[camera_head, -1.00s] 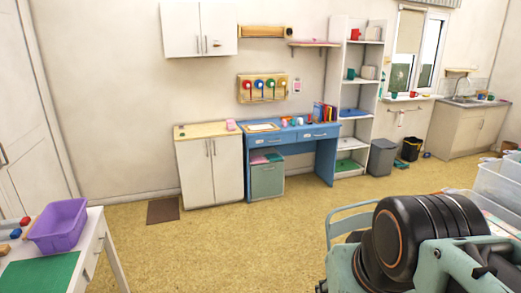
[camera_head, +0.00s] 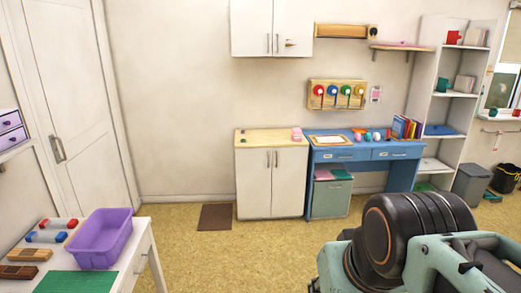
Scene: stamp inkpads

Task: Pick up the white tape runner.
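I cannot make out a white tape runner for certain in the head view. Small items lie on the white table (camera_head: 148,262) at the lower left: a pale grey item with red ends (camera_head: 58,223), a pale grey item with blue and red ends (camera_head: 46,237), and brown blocks (camera_head: 28,255). The small things on the blue desk (camera_head: 345,155) are too small to tell apart. Part of my arm fills the lower right. My gripper is not in view.
A purple bin (camera_head: 100,240) and a green mat (camera_head: 78,282) are on the white table. A white cabinet (camera_head: 270,183) stands left of the desk. Shelves (camera_head: 455,95) and a grey trash bin (camera_head: 470,185) stand at right. The yellow floor (camera_head: 230,260) between is open.

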